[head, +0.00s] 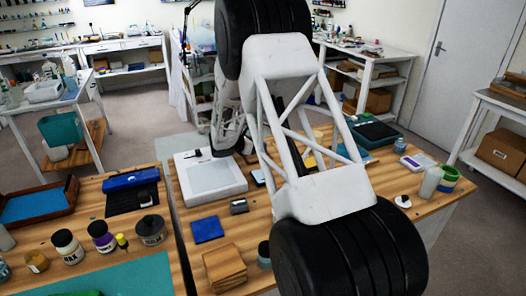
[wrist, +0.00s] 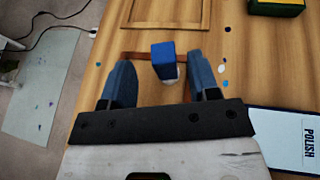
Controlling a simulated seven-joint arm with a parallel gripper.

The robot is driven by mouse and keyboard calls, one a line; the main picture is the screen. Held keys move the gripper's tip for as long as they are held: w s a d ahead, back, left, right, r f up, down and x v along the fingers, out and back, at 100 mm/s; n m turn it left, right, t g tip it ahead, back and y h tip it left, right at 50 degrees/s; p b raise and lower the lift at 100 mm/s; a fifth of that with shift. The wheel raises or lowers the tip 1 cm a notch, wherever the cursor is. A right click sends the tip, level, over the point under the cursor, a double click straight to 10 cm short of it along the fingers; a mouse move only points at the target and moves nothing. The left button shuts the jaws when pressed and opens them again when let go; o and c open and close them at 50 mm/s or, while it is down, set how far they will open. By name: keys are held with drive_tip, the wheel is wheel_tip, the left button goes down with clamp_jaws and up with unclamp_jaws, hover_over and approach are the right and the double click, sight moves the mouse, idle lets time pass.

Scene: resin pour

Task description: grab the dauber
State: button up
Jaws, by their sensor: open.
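In the wrist view, a blue block-shaped piece (wrist: 163,58) with a whitish lower end stands between my fingertips. It looks like the dauber. A thin reddish-brown strip (wrist: 135,55) lies across behind it, and I cannot tell if the two are joined. My gripper (wrist: 161,63) is open, with one finger on each side of the blue piece. A gap shows on both sides, so neither finger appears to touch it. In the head view, my arm covers much of the right bench, and I cannot make out the dauber there.
In the wrist view, a framed wooden panel (wrist: 170,14), a green and yellow box (wrist: 277,6) and a white "POLISH" sheet (wrist: 290,150) lie around. In the head view, a white flat device (head: 210,180), a blue pad (head: 207,229) and stacked wooden pieces (head: 225,267) stand on the bench.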

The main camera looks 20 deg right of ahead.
drive_tip(key=shift+s+x, duration=0.1)
drive_tip(key=shift+x, duration=1.2)
drive_tip(key=shift+s+x, duration=0.15)
drive_tip(key=shift+x, duration=1.15)
drive_tip(key=c, duration=1)
drive_tip(key=shift+r, duration=0.1)
drive_tip(key=shift+r, duration=0.55)
wheel_tip(320, 180, up, 2)
drive_tip(key=shift+r, duration=0.1)
drive_tip(key=s+a, duration=0.1)
drive_tip(key=s, duration=0.4)
drive_tip(key=s+a+r, duration=0.1)
drive_tip(key=s+a, duration=0.1)
drive_tip(key=s, duration=0.3)
drive_tip(key=s+a, duration=0.1)
drive_tip(key=s, duration=0.4)
drive_tip(key=shift+s+a+r, duration=0.15)
drive_tip(key=shift+s+r, duration=0.05)
